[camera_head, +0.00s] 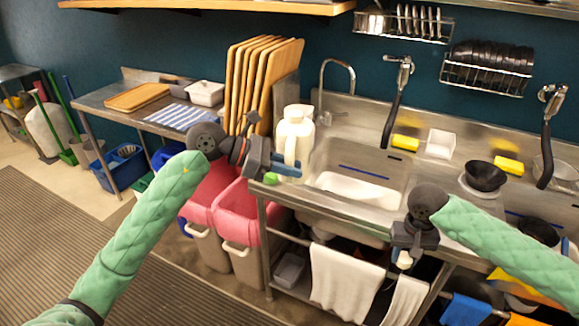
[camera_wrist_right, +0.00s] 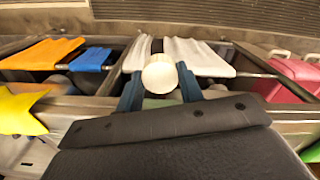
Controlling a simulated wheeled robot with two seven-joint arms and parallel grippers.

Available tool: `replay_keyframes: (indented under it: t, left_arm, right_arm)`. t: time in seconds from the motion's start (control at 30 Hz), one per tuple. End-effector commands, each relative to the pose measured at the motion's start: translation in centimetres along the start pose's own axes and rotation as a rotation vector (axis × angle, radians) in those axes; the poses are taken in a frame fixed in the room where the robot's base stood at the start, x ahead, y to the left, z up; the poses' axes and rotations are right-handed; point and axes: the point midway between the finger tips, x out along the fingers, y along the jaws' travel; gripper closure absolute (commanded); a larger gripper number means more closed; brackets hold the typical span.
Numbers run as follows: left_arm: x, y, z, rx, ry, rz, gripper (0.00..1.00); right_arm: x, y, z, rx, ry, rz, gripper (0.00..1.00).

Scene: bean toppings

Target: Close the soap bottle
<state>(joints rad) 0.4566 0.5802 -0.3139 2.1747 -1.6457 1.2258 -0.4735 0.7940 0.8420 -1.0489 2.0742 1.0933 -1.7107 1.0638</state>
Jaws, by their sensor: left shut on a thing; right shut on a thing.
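A white soap bottle (camera_head: 295,135) stands upright at the left end of the sink counter in the head view. Its opening is too small to make out. My left gripper (camera_head: 286,170) is shut on the lower part of the bottle. My right gripper (camera_head: 404,262) is in front of the counter's front edge, to the right of and apart from the bottle. It is shut on a small round white cap (camera_wrist_right: 160,76), held between the blue fingertips in the right wrist view. The cap also shows below the gripper in the head view (camera_head: 405,258).
The sink basin (camera_head: 345,190) lies right of the bottle. Wooden boards (camera_head: 262,80) and a faucet (camera_head: 338,75) stand behind. Pink-lined bins (camera_head: 235,210) are below left. White towels (camera_head: 345,280) hang under the counter. A black bowl (camera_head: 485,176) sits right.

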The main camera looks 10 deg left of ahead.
Motion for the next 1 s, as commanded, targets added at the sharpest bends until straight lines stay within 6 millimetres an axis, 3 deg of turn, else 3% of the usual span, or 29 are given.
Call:
replay_keyframes:
  t: [0.17, 0.37, 1.0]
  left_arm:
    - [-0.1, 0.0, 0.1, 0.002, -0.002, 0.001, 1.00]
    - [-0.1, 0.0, 0.1, 0.002, -0.002, 0.001, 1.00]
    - [-0.1, 0.0, 0.2, 0.003, -0.002, 0.001, 1.00]
  right_arm:
    - [-4.1, -1.3, -2.7, -0.013, 0.006, -0.002, 0.84]
    - [-9.3, -4.1, -5.2, -0.047, 0.005, -0.002, 0.84]
    - [-25.6, -15.1, -10.8, -0.170, 0.003, -0.001, 0.84]
